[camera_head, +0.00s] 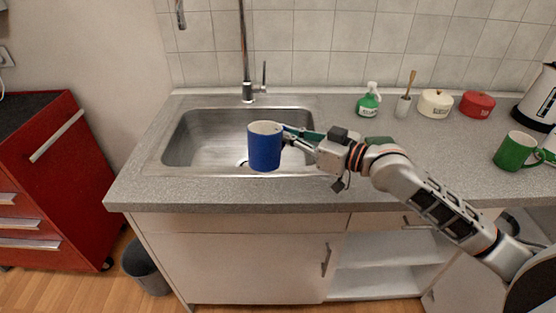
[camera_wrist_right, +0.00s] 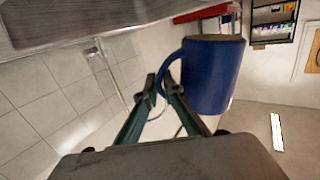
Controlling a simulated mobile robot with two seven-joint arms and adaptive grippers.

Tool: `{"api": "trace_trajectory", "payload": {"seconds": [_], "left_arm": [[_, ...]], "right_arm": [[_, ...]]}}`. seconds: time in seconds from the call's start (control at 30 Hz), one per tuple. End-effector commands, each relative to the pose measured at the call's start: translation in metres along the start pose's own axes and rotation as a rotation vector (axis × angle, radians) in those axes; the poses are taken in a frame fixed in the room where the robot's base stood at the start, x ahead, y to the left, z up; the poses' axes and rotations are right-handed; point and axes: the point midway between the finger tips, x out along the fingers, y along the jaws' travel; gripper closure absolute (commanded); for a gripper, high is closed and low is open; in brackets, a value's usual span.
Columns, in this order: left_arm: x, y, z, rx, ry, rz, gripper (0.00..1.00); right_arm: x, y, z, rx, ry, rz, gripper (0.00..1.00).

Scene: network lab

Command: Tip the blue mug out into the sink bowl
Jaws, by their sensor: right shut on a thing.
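The blue mug (camera_head: 264,147) is upright in the head view, held in the air at the front right part of the sink bowl (camera_head: 205,140). My right gripper (camera_head: 288,138) comes in from the right and is shut on the mug's handle side. In the right wrist view the mug (camera_wrist_right: 212,75) shows with its handle between the two green fingers (camera_wrist_right: 163,88). The mug's body hides part of the bowl behind it. What is inside the mug cannot be made out clearly. My left gripper is not in view.
A tall tap (camera_head: 247,75) stands behind the bowl. A green soap bottle (camera_head: 368,100), a brush in a holder (camera_head: 404,102), a cream pot (camera_head: 435,103), a red pot (camera_head: 477,105) and a green mug (camera_head: 515,150) stand on the counter to the right. A red cabinet (camera_head: 60,190) stands at left.

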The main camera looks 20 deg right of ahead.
Motion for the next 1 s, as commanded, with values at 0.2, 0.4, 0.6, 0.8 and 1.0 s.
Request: {"api": "trace_trajectory", "payload": {"seconds": [0.2, 0.4, 0.6, 0.8, 1.0], "left_arm": [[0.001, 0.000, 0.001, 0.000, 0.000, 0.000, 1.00], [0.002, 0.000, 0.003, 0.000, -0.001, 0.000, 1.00], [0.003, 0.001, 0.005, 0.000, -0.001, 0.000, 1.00], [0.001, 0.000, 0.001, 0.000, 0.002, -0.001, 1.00], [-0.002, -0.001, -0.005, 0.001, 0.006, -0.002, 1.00]], "right_arm": [[0.004, 0.009, 0.014, 0.133, -0.046, -0.006, 1.00], [0.008, 0.017, 0.027, 0.257, -0.091, -0.014, 1.00], [0.011, 0.024, 0.039, 0.377, -0.136, -0.021, 1.00], [0.013, 0.026, 0.050, 0.498, -0.183, -0.029, 1.00], [0.013, 0.025, 0.063, 0.621, -0.229, -0.035, 1.00]]}}
